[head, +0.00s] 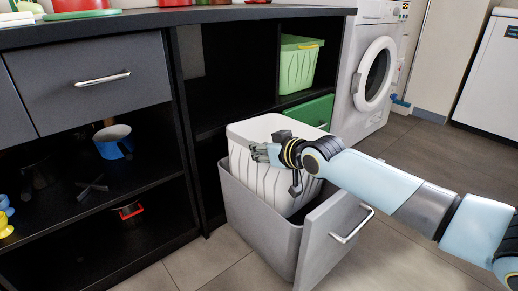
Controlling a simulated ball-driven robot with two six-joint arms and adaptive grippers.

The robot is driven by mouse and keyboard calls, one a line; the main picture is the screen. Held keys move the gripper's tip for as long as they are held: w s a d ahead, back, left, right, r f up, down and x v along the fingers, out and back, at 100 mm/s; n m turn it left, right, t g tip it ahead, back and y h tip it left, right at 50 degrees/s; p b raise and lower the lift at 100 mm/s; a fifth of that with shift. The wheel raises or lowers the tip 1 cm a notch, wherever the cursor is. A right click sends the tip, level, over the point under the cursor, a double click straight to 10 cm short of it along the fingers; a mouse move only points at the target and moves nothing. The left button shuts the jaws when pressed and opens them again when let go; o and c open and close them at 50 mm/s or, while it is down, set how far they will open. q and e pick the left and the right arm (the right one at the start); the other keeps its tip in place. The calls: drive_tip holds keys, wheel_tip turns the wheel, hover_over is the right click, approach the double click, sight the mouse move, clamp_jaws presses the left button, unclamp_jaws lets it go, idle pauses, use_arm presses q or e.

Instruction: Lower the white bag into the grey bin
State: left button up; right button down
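The white bag (251,172) stands upright with ribbed sides, its lower part inside the grey bin (250,212) and its upper part above the bin's rim. The bin is pulled out at the end of the dark shelving, with a grey front panel and a metal handle. My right gripper (262,153) is at the upper part of the bag, overlapping it in the head view. Its fingers point left, and I cannot tell whether they grip the bag. My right wrist and forearm hide the bag's right side. My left gripper is not in view.
Dark shelving with a closed drawer (88,80) stands on the left. A washing machine (367,78) stands beyond. The tiled floor at the right is clear.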

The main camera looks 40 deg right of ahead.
drive_tip(key=c, duration=1.4)
unclamp_jaws()
drive_tip(key=v, duration=1.2)
